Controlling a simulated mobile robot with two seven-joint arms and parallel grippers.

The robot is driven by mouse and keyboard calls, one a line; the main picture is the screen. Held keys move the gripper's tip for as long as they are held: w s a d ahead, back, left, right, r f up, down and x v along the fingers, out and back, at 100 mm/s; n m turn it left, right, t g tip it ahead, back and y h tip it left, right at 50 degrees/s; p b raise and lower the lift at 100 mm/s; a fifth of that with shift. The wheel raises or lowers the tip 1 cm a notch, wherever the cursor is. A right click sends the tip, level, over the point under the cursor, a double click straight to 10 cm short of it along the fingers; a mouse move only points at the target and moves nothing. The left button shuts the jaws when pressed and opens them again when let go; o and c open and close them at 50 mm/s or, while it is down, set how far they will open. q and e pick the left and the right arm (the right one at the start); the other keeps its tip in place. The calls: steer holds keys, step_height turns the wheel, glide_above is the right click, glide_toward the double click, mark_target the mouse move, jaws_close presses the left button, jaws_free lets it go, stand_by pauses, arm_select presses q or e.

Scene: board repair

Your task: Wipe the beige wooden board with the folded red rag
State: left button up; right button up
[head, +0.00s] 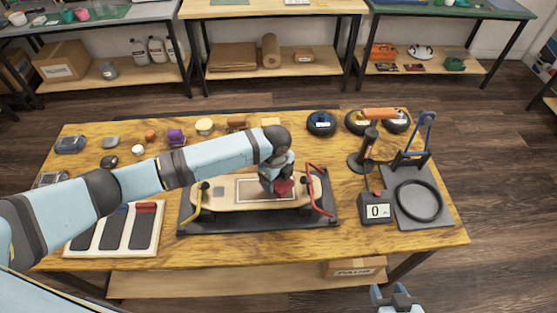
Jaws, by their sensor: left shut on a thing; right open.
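The beige wooden board (243,189) is a skateboard deck lying level on a dark stand in the middle of the workbench. A yellow clamp arm stands by its left end and a red one by its right end. My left gripper (282,183) points down over the right half of the board and is shut on the folded red rag (284,189). The rag is at the board's surface; I cannot tell whether it touches. My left arm hides part of the board's far edge. My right gripper (397,298) is open and empty, below the bench's front edge.
A tray of dark strips (108,250) lies front left. Wheels, cups and small parts line the back.

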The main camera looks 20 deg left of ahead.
arm_select(q)
step_height(320, 180, up, 2)
steer(key=shift+a+r+p, duration=0.1)
steer(key=shift+p, duration=0.7)
step_height(320, 180, up, 2)
steer(key=shift+r+p, duration=0.1)
steer(key=shift+p, duration=1.05)
steer(key=shift+r+p, duration=0.5)
steer(key=shift+p, duration=0.05)
steer(key=shift+f, duration=0.1)
